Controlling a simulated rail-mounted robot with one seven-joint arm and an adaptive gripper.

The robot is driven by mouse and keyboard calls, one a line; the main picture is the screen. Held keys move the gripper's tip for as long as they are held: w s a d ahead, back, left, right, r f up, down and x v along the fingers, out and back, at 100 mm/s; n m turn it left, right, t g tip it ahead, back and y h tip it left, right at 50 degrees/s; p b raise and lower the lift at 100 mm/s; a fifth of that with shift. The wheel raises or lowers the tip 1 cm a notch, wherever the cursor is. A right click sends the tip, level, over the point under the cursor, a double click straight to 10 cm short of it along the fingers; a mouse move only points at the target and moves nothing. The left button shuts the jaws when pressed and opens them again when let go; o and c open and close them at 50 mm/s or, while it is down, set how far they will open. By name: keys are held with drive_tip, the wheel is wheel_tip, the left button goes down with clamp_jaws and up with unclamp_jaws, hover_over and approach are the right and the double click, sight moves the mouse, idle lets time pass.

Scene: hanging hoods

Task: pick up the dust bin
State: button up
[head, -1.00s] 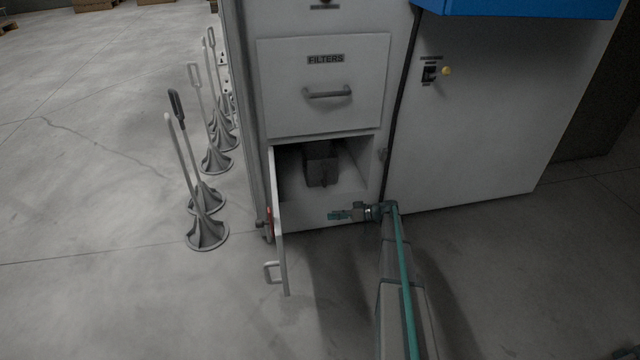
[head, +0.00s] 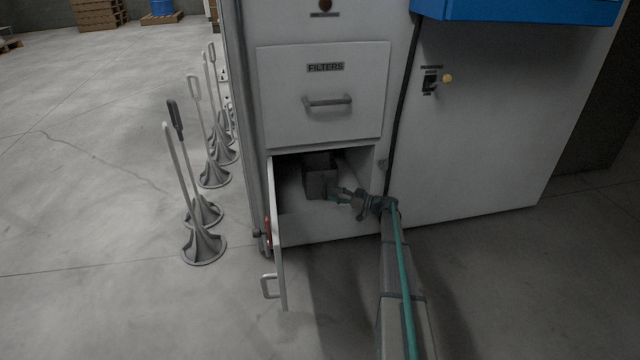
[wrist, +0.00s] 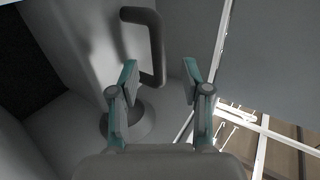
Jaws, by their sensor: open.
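The dust bin (head: 318,183) is a small dark grey box with an open-looking top. It sits inside the open lower compartment of the cabinet. My gripper (head: 336,193) is open at the compartment mouth, by the bin's lower right front in the head view. Contact cannot be told from there. In the wrist view my two teal-tipped fingers (wrist: 160,78) are spread apart. A grey bent handle (wrist: 157,45) stands just beyond them, with its lower end between the tips and no finger closed on it. A round grey base (wrist: 132,122) is partly hidden behind the left finger.
The compartment door (head: 278,235) hangs open at the left, its handle pointing outward. The closed FILTERS panel (head: 325,95) is above. Several grey stands with upright handles (head: 204,246) are on the floor to the left. Open floor lies in front.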

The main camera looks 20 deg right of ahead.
sight(325, 196)
drive_tip(key=x, duration=0.1)
drive_tip(key=b+x, duration=0.2)
drive_tip(key=x, duration=0.1)
drive_tip(key=shift+w+f, duration=0.15)
drive_tip(key=shift+f, duration=0.15)
drive_tip(key=shift+w+a+r, duration=0.15)
drive_tip(key=shift+w+a, duration=0.1)
clamp_jaws()
drive_tip(key=shift+r, duration=0.1)
